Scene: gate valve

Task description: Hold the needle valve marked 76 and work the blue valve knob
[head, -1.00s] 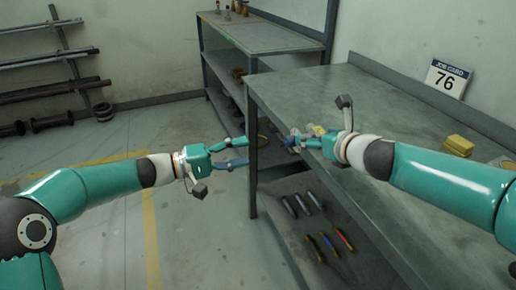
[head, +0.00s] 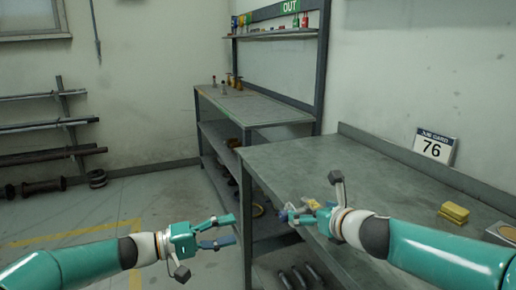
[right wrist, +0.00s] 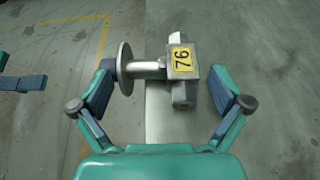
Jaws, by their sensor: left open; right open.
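The needle valve (right wrist: 184,62) is a grey metal body with a yellow tag reading 76. In the right wrist view it lies between the spread blue-padded fingers of my right gripper (right wrist: 165,72), with a gap at the right finger. A round grey disc (right wrist: 125,68) on a stem points left, close to the left finger. In the head view my right gripper (head: 296,212) is at the workbench's near left edge, and the valve is mostly hidden there. My left gripper (head: 232,231) is open and empty, left of the bench.
The grey workbench (head: 340,165) carries a yellow block (head: 454,213) and a job card reading 76 (head: 435,147). A second bench (head: 250,107) stands behind, under a shelf marked OUT (head: 290,7). Floor between the left rack (head: 50,125) and the benches is clear.

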